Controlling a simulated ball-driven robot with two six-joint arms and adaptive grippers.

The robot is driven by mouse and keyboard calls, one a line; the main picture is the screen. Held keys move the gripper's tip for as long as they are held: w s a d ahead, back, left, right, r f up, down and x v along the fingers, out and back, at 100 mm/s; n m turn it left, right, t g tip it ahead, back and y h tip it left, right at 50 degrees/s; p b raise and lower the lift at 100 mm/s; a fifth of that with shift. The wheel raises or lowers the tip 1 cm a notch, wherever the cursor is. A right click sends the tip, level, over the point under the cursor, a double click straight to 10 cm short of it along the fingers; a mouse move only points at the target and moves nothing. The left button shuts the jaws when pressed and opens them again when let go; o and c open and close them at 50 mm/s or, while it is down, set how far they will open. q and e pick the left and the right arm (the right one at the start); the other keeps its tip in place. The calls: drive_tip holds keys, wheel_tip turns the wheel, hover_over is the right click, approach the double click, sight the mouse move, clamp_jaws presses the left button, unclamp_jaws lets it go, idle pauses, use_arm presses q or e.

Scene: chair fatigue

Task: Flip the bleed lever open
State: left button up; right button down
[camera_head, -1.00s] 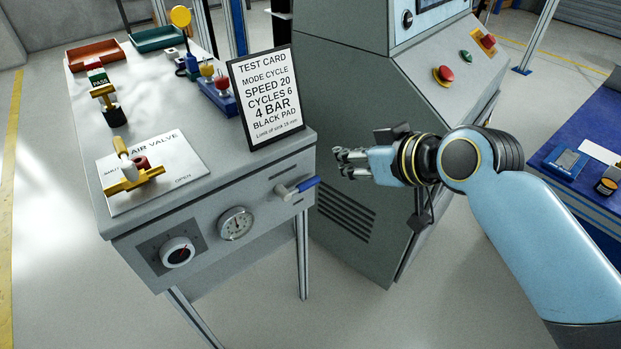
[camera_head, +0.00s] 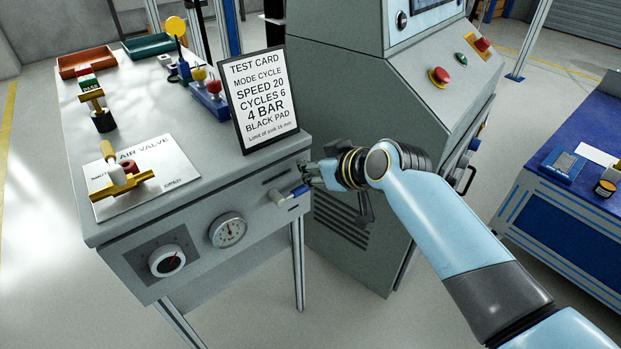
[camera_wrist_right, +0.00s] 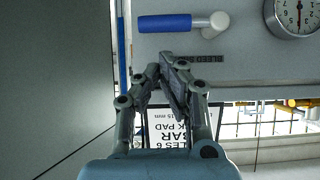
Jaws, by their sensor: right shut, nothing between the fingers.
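The bleed lever has a blue handle (camera_head: 299,190) on a light grey pivot. It sits on the front panel of the grey bench, near its right corner. In the wrist view the blue handle (camera_wrist_right: 165,23) lies level, left of its pivot (camera_wrist_right: 212,23), beside a partly legible "BLEED" label (camera_wrist_right: 206,58). My right gripper (camera_head: 308,170) is beside the handle, near the bench corner. In the wrist view its shut, empty fingers (camera_wrist_right: 168,62) show a gap to the handle. My left gripper is not in view.
The test card (camera_head: 260,100) stands on the bench top above the lever. A gauge (camera_head: 228,230) and a dial (camera_head: 167,261) are on the panel to the left. A large grey cabinet (camera_head: 345,90) stands close behind my right gripper. A blue bench (camera_head: 560,230) is at right.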

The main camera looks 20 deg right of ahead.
drive_tip(key=shift+w+f, duration=0.2)
drive_tip(key=shift+f, duration=0.7)
drive_tip(key=shift+f+b, duration=0.1)
drive_tip(key=shift+b, duration=0.2)
drive_tip(key=shift+d+f, duration=0.1)
drive_tip(key=shift+f, duration=0.05)
